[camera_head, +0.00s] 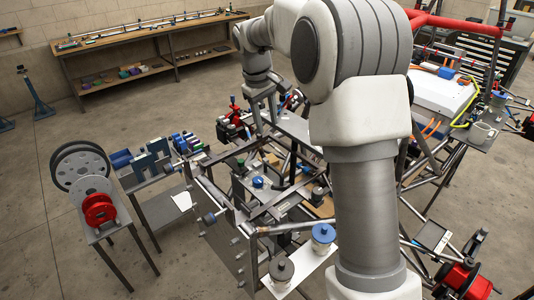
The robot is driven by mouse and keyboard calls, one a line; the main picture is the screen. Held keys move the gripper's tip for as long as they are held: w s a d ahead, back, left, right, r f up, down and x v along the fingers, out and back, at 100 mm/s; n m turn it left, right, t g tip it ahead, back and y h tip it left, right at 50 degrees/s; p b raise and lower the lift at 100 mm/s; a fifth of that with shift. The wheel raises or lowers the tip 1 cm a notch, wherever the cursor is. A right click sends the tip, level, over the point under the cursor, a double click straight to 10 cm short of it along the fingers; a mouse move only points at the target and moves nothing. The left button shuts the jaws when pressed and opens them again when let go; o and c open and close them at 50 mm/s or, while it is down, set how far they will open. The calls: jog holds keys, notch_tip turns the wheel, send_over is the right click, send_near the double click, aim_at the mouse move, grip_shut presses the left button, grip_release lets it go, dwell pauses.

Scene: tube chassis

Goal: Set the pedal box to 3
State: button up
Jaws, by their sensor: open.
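My gripper (264,118) points down over the far left part of the tube chassis (247,212), its two fingers apart with nothing seen between them. I cannot tell for sure which part is the pedal box, and no number setting is readable. A blue knob (258,182) sits on a plate inside the frame, nearer than my gripper. A black unit with red parts (235,117) stands just left of my gripper. My arm hides much of the chassis's middle and right.
A side stand (116,218) with dark discs and a red reel is at the left. Grey and blue-topped canisters (323,236) stand at the front. A red reel (466,278) is at the lower right. A long workbench (150,42) lines the back wall. Open floor lies behind the chassis.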

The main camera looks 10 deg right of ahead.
aim_at(275, 169)
jog(key=x, duration=0.6)
jog(key=w+p+x, duration=0.1)
jog(key=x, duration=0.6)
jog(key=p+x, duration=0.1)
jog(key=x, duration=0.6)
jog(key=shift+w+a, duration=0.15)
jog(key=shift+w, duration=0.05)
jog(key=shift+c, duration=0.4)
jog(key=shift+r, duration=0.1)
grip_shut()
